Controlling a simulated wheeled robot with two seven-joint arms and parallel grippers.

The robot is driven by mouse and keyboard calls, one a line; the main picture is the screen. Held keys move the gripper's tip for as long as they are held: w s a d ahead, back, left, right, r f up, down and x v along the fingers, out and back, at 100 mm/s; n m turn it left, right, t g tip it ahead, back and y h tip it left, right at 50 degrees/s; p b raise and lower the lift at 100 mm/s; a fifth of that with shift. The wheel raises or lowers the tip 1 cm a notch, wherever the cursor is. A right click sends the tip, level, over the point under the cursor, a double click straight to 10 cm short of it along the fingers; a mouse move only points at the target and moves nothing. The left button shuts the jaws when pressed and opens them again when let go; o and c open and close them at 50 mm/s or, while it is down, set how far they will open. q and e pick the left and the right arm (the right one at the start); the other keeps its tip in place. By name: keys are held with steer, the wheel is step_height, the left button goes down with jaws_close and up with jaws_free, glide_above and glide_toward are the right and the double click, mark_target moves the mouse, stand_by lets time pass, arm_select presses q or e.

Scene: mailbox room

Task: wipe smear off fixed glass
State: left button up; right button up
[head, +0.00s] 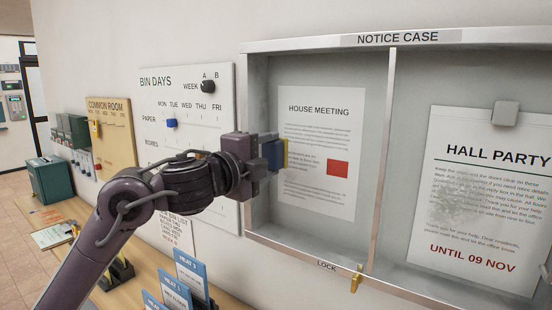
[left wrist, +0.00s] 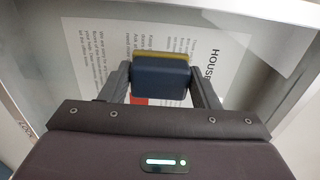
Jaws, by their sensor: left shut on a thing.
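My left gripper (head: 268,153) is shut on a blue block with a yellow face (head: 274,154), like a sponge or eraser. The block also shows between the fingers in the left wrist view (left wrist: 160,82). Its yellow face is turned to the notice case's left pane, in front of the House Meeting sheet (head: 318,120); whether it touches the glass I cannot tell. A greyish smear (head: 460,205) shows over the Hall Party poster (head: 480,165) behind the right pane. My right gripper is not recognisable in view.
The notice case frame (head: 386,140) has a central upright between the panes and a brass key (head: 356,279) sticking out at the lower rail. A Bin Days board (head: 190,95) hangs left. Leaflet holders (head: 192,278) stand on the counter below.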

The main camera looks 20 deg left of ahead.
arm_select(q)
steer(key=shift+v, duration=2.3)
steer(key=shift+s+a, duration=0.15)
steer(key=shift+s, duration=0.5)
steer(key=v, duration=0.3)
